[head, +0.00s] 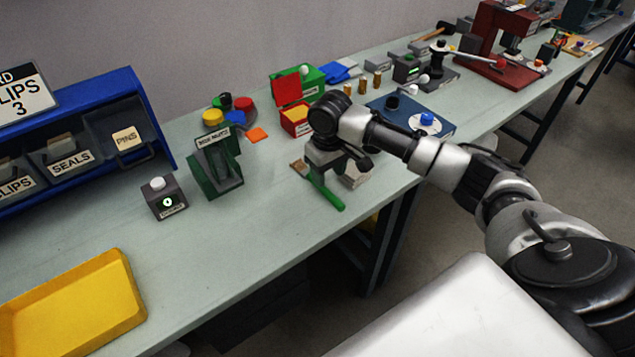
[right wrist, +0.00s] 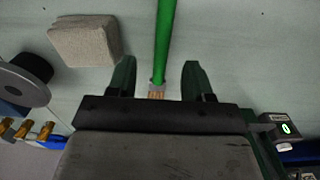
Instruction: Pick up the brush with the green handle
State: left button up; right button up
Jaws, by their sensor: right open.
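The brush with the green handle (head: 330,196) lies on the bench near its front edge, its brown bristle end pointing to the back left. My right gripper (head: 316,174) is directly over the brush near its bristle end. In the right wrist view the green handle (right wrist: 165,40) runs between the two open fingers of the right gripper (right wrist: 159,75), nearer the left one in the picture's lower part. The bristle end is partly hidden by the gripper body. I cannot tell how high the fingers are above the bench. My left gripper is not in view.
A beige block (right wrist: 84,41) lies beside the brush. A dark green stand (head: 214,170) and a grey box with a lit dial (head: 165,198) stand to the left. A red open box (head: 295,112) and a blue plate (head: 434,128) are behind. A yellow tray (head: 122,275) is at front left.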

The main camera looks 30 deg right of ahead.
aim_at(325, 189)
jog(key=shift+w+a+f, duration=0.1)
jog(key=shift+f, duration=0.35)
notch_tip(325, 189, down, 5)
jog(key=shift+w+a+r+p, duration=0.1)
jog(key=shift+w+r+p, duration=0.1)
jog(key=shift+p, duration=0.15)
jog(key=c, duration=0.4)
grip_shut()
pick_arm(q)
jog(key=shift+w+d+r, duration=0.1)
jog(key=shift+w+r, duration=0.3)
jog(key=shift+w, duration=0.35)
pick_arm(e)
jog(key=shift+r, duration=0.1)
notch_tip(325, 189, up, 4)
jog(key=shift+r+b, duration=0.1)
jog(key=shift+b, duration=0.2)
pick_arm(q)
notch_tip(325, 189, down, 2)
jog(key=shift+b, duration=0.7)
pick_arm(e)
jog(key=s+d+r, duration=0.5)
jog(key=d+r, duration=0.1)
jog(key=d, duration=0.4)
jog(key=shift+s+d+r, duration=0.15)
jog(key=shift+s+r, duration=0.15)
jog(key=shift+r, duration=0.05)
